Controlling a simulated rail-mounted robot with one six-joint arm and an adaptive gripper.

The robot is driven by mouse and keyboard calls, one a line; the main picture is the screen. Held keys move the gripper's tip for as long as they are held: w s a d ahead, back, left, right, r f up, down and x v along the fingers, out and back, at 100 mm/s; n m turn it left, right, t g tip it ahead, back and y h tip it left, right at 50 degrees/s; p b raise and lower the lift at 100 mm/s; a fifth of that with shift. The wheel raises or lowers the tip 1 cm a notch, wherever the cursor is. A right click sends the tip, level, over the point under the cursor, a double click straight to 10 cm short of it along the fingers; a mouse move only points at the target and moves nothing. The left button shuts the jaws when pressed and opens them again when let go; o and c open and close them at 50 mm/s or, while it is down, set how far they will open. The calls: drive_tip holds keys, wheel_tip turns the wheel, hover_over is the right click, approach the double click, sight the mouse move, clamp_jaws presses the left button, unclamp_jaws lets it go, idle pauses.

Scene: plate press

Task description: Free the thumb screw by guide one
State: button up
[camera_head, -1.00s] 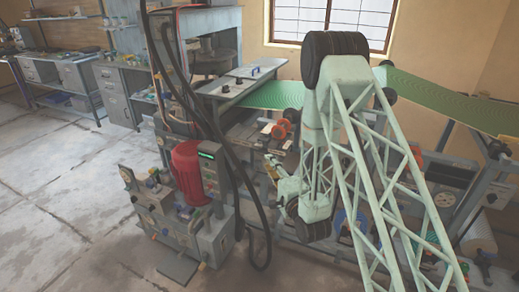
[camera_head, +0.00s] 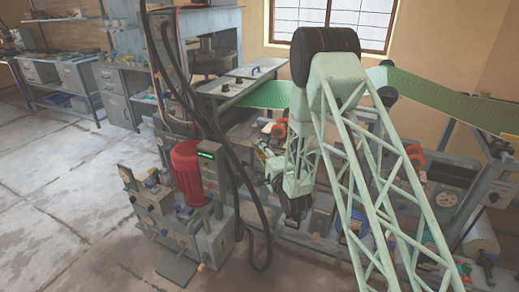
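My gripper (camera_head: 265,156) is at the end of my pale green arm, left of the wrist, in front of the press table between the black hoses and the green sheet. It is small in the picture, and I cannot tell whether its fingers are apart or together. An orange-red part (camera_head: 279,130) sits just beyond it on the table frame. Another orange-red part (camera_head: 415,157) shows to the right behind my arm. I cannot tell which part is guide one. No thumb screw can be made out; my arm hides part of this area.
A hydraulic unit with a red motor (camera_head: 188,172) stands to the left. Black hoses (camera_head: 240,185) hang close to my gripper. A green patterned sheet (camera_head: 440,98) runs across the back. The floor at left (camera_head: 60,200) is clear.

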drive_tip(key=shift+w+a, duration=0.2)
drive_tip(key=shift+w, duration=0.2)
drive_tip(key=c, duration=0.6)
